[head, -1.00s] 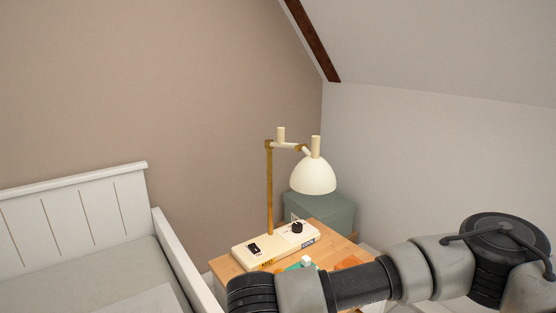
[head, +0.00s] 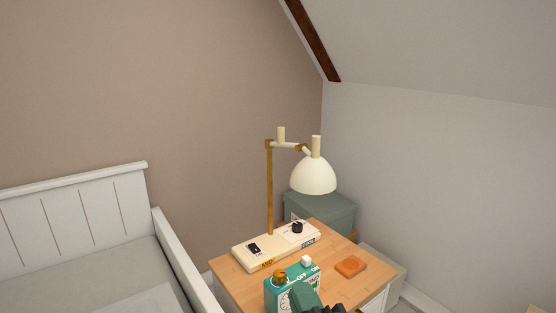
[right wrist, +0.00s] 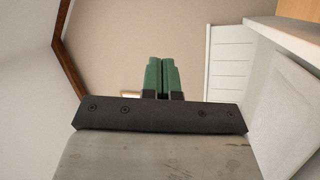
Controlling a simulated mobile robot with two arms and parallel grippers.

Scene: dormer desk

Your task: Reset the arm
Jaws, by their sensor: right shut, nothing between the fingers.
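My right gripper (head: 302,294) shows at the bottom edge of the head view, its green fingers in front of the teal box. In the right wrist view its two green fingers (right wrist: 161,62) lie side by side, shut and empty. The rest of my right arm is mostly out of the head view. My left gripper is not in view.
A wooden desk (head: 233,284) carries a cream lamp (head: 314,176) with a switch base, a teal box (head: 275,297) marked OFF and ON, and an orange block (head: 350,266). A green box (head: 335,212) stands behind. A white bed (head: 75,218) is at left.

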